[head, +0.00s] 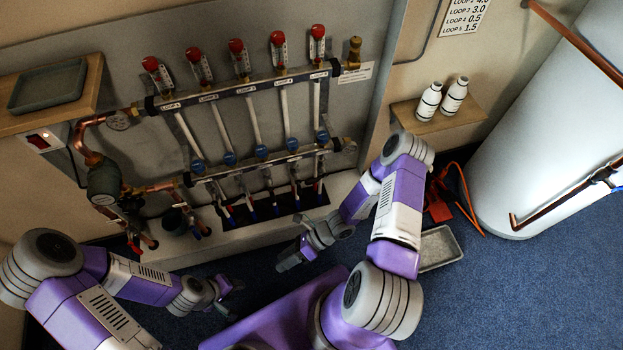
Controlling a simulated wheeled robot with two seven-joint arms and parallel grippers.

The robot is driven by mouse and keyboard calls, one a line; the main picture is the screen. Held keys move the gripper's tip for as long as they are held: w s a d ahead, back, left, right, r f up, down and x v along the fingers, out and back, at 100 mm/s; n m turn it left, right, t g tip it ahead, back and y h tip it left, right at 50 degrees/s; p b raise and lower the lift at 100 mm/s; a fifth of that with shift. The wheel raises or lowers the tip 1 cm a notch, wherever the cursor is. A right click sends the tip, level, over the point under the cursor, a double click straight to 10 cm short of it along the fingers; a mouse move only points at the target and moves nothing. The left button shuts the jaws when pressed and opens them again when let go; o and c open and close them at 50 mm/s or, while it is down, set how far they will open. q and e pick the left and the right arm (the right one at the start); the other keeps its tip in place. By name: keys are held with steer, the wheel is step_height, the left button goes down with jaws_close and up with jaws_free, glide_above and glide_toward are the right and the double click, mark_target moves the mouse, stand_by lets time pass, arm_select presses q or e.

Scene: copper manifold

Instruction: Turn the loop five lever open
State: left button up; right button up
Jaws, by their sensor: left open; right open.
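The manifold's upper bar (245,88) is fixed on the grey back panel, with loop labels running from left to right. The rightmost loop, by its place loop five, has a red-topped flow gauge (318,45) above and a blue cap (321,136) below. Small red and blue handles hang under the lower bar (262,163); the one at loop five (318,187) is too small to tell its angle. My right gripper (292,256) is open and empty, in front of and below the manifold. My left gripper (226,290) is open and empty, low at the left, away from the manifold.
Copper pipes and a pump (104,182) are left of the manifold. A wooden shelf with a grey tray (48,85) is at upper left. Two white bottles (441,97) stand on a right shelf (408,112). A white tank (555,120) fills the right. Blue floor (510,290) is clear at lower right.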

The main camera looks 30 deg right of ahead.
steer(key=w+d+m+t, duration=0.6)
steer(key=w+m+t, duration=0.25)
steer(key=m, duration=0.35)
steer(key=m+t+h+p, duration=0.1)
steer(key=m+t+h, duration=0.6)
steer(key=m+h, duration=0.45)
glide_toward(313, 180)
steer(key=w+f+m+y, duration=0.1)
steer(key=w+y, duration=0.1)
steer(key=w, duration=0.1)
steer(key=x, duration=0.2)
steer(key=b+x, duration=0.1)
steer(key=x, duration=0.1)
steer(key=b+x, duration=0.1)
steer(key=x, duration=0.2)
steer(key=shift+w+d+f, duration=0.1)
steer(key=shift+d+f, duration=0.15)
steer(key=shift+d, duration=0.05)
jaws_close()
